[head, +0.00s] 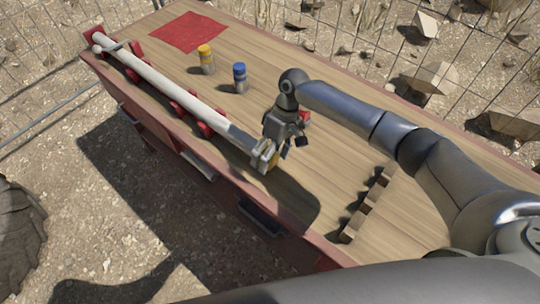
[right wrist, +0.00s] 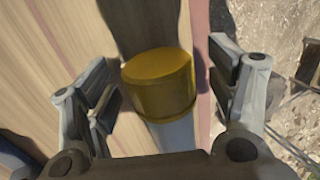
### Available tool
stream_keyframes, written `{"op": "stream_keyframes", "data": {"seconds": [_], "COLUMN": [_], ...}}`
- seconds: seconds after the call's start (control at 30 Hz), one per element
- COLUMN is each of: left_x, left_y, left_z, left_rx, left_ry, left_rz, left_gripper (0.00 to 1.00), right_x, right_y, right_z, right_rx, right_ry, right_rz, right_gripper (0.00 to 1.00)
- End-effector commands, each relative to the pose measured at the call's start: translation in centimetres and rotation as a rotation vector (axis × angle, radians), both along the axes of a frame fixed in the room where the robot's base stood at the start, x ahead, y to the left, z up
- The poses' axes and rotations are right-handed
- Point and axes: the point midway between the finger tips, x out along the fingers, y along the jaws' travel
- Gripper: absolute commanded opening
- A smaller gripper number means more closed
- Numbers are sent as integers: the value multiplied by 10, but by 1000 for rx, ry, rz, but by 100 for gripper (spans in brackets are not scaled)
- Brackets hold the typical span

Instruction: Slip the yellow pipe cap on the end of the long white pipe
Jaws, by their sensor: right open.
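The long white pipe (head: 165,87) lies lengthwise near the table's left edge on red supports (head: 188,108). The yellow pipe cap (right wrist: 160,80) is at its near end, seated over a pale pipe end in the right wrist view; how deep it sits is unclear. In the head view only a little yellow (head: 268,161) shows there among grey finger parts. My right gripper (head: 280,147) is at this near end, open, with its fingers either side of the cap (right wrist: 166,88) and visible gaps between. My left gripper is not in view.
A yellow-topped cylinder (head: 206,58) and a blue-topped one (head: 240,77) stand upright mid-table. A red square (head: 187,32) lies at the far end. A dark notched rack (head: 367,204) lies nearer. Something red (head: 305,116) is partly hidden behind my right gripper.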

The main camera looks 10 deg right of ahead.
Motion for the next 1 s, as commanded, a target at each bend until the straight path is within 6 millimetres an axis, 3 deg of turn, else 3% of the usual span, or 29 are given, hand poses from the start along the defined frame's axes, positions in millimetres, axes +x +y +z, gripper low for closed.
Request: {"op": "stream_keyframes", "data": {"seconds": [0.53, 0.73, 1.0], "left_x": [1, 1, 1], "left_y": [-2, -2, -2], "left_z": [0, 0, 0], "left_rx": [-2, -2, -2], "left_ry": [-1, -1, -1], "left_rz": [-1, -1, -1], "left_gripper": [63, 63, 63], "right_x": [25, 28, 29], "right_y": [-30, -36, -36], "right_z": [92, 108, 109], "right_rx": [1, 1, 1], "right_ry": [-4, -1, -1], "right_rz": [-2, -1, 1], "right_gripper": [78, 78, 78]}}
